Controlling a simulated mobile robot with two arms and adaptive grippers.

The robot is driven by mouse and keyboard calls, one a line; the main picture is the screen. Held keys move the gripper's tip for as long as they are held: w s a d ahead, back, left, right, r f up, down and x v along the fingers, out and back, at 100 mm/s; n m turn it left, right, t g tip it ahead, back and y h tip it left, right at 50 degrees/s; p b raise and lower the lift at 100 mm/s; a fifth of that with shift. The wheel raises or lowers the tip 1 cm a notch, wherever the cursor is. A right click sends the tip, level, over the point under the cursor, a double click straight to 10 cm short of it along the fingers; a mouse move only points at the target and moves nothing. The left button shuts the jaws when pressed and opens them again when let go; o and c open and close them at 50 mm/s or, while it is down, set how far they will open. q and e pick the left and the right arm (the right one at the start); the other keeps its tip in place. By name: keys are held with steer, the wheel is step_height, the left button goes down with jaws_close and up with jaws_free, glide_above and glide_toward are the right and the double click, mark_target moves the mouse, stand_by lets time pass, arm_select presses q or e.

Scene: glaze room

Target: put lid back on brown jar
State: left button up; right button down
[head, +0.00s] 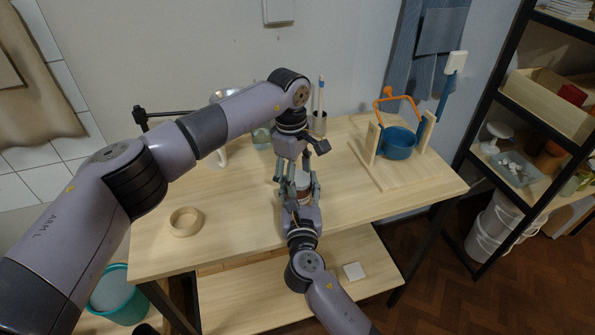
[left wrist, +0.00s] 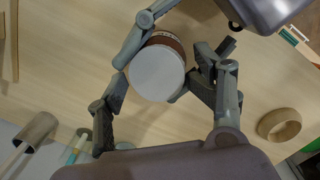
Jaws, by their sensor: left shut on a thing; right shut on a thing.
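The brown jar (head: 305,196) stands on the wooden table, mostly hidden between my two grippers. In the left wrist view its brown side (left wrist: 168,42) shows beside a round white lid (left wrist: 157,74), which covers the jar's top from that angle. I cannot tell whether the lid is seated or slightly above the rim. My left gripper (head: 297,178) points down from above, its fingers on either side of the lid and shut on it. My right gripper (head: 301,192) comes from the front, its fingers around the jar's body and shut on it.
A wooden ring (head: 185,222) lies on the table at left. A brush cup (head: 319,123) and a glass jar (head: 261,136) stand behind the grippers. A blue pot (head: 398,143) with an orange handle sits in a wooden stand at right. The table's front right is clear.

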arm_select(q)
steer(key=shift+w+a+f+h, duration=0.1)
steer(key=shift+a+f+h, duration=0.2)
steer(key=shift+h, duration=0.2)
arm_select(e)
steer(key=shift+a+r, duration=0.15)
steer(key=shift+r, duration=0.05)
arm_select(q)
steer(key=shift+r+n+t+h, duration=0.3)
steer(key=shift+r+h, duration=0.1)
steer(key=shift+h, duration=0.4)
steer(key=shift+c, duration=0.5)
arm_select(e)
steer(key=shift+a, duration=0.15)
arm_select(q)
steer(key=shift+d, duration=0.2)
steer(key=shift+s+a+r+n+t, duration=0.1)
steer(key=shift+s+n+t, duration=0.2)
steer(key=shift+s+t, duration=0.25)
steer(key=shift+o, duration=0.3)
steer(key=shift+a+f+h, duration=0.3)
steer(key=shift+f, duration=0.4)
arm_select(e)
steer(key=shift+d, duration=0.2)
